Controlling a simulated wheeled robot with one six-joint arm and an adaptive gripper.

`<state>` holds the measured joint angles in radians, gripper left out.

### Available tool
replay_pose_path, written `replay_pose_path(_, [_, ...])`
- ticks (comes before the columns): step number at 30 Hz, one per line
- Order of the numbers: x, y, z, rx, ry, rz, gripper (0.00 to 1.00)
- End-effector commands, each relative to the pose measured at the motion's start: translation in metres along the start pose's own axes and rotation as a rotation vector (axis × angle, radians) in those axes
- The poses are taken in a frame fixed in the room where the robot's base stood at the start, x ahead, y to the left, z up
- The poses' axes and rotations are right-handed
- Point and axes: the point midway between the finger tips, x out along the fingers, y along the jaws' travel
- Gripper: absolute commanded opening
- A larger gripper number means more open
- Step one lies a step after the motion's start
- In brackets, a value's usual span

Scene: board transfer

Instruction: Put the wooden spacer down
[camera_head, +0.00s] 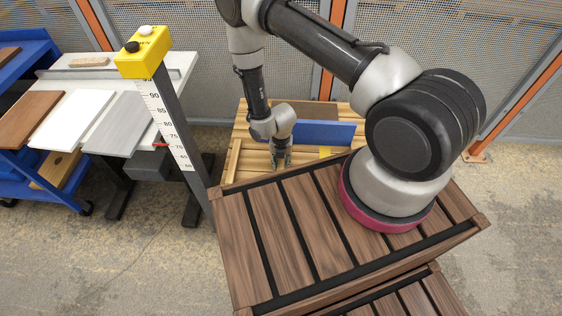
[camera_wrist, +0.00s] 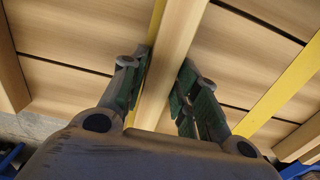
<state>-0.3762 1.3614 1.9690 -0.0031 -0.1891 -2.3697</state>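The wooden spacer, a long pale bar (camera_wrist: 178,45), runs between the two fingers of my gripper (camera_wrist: 164,88) in the wrist view. The fingers have green pads and stand on either side of the bar. A narrow yellow strip shows between the left finger and the bar; the right finger looks very close to the bar. Any contact there is unclear. In the head view my gripper (camera_head: 281,160) points down low over the light wooden pallet (camera_head: 236,158) behind the dark slatted crate. I cannot make out the spacer clearly there.
A blue board (camera_head: 325,133) stands beside my gripper. The dark slatted crate (camera_head: 300,235) is in front. A yellow-topped post with a height scale (camera_head: 165,105) stands left. A table with several boards (camera_head: 115,120) and a blue rack (camera_head: 25,165) are further left. Mesh fencing is behind.

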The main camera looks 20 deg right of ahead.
Motion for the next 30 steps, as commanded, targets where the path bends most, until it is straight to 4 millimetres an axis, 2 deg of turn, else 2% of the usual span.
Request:
replay_pose_path(2, [0.000, 0.000, 0.000, 0.000, 0.000, 0.000, 0.48])
replay_pose_path(11, [-0.001, 0.000, 0.000, 0.000, 0.000, 0.000, 0.48])
replay_pose_path(14, [-0.008, 0.001, 0.001, 0.000, -0.001, 0.001, 0.48])
replay_pose_path(17, [-0.025, 0.001, 0.001, 0.000, -0.001, 0.001, 0.48])
replay_pose_path(24, [-0.080, 0.001, 0.001, 0.000, -0.003, 0.002, 0.48])
replay_pose_path(30, [-0.113, 0.000, 0.001, 0.000, -0.001, 0.001, 0.48])
